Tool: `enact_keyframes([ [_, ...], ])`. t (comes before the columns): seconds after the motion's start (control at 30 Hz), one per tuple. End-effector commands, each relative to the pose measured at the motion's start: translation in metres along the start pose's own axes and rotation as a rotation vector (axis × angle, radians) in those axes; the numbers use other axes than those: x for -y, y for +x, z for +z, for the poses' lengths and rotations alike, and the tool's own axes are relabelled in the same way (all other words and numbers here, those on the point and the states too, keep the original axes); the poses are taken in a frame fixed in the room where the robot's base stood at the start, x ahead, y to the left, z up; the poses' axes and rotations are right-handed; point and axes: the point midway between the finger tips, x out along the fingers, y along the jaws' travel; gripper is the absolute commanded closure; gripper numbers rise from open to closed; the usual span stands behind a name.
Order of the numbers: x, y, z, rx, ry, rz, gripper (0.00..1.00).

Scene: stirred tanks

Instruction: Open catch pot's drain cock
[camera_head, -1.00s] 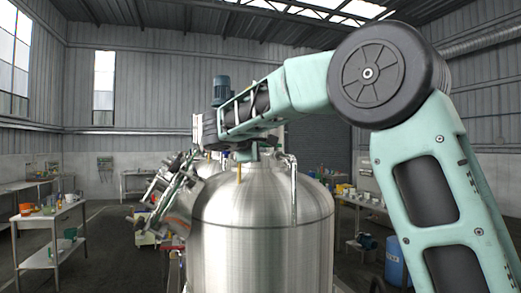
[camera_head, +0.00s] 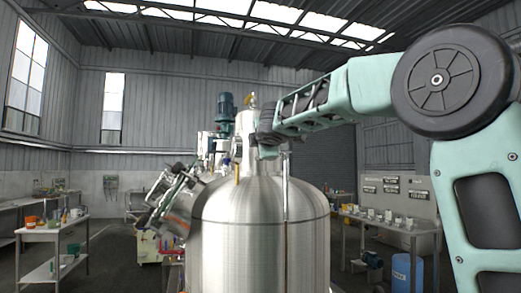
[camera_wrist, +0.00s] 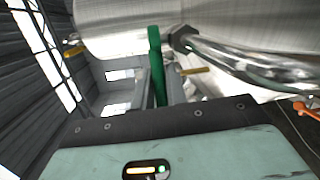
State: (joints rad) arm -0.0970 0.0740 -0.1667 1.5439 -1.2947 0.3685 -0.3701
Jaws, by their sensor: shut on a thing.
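A green lever handle (camera_wrist: 156,66) stands upright in the wrist view, next to a chrome pipe (camera_wrist: 240,62) with a dark hex nut. My gripper (camera_wrist: 159,88) is shut on this green lever, with a grey finger on each side of it. I cannot tell for certain that it is the catch pot's drain cock. In the head view my arm reaches in from the right behind the dome of a large steel tank (camera_head: 257,235). My fingers and the lever are hidden there.
Yellow handles (camera_wrist: 197,71) show near the lever in the wrist view, and a brushed steel vessel (camera_wrist: 120,18) lies close above. A blue motor (camera_head: 226,108) stands behind the tank. A side table (camera_head: 50,229) is at left, a bench (camera_head: 400,232) at right.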

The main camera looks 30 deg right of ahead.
Motion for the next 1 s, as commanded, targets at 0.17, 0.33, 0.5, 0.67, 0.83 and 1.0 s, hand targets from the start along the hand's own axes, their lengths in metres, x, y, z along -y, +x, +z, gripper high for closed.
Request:
enact_keyframes([
  [0.17,0.0014,-0.0005,-0.0002,-0.021,-0.003,0.001,1.00],
  [0.33,0.0014,-0.0006,-0.0003,-0.023,-0.003,0.001,1.00],
  [0.5,0.0015,-0.0005,-0.0004,-0.022,-0.003,0.000,1.00],
  [0.67,0.0013,-0.0005,-0.0001,-0.021,-0.003,0.001,0.64],
  [0.83,0.0009,-0.0006,0.0004,-0.021,-0.003,0.001,0.64],
  [1.0,0.0014,-0.0099,0.0006,-0.021,-0.002,0.003,0.64],
])
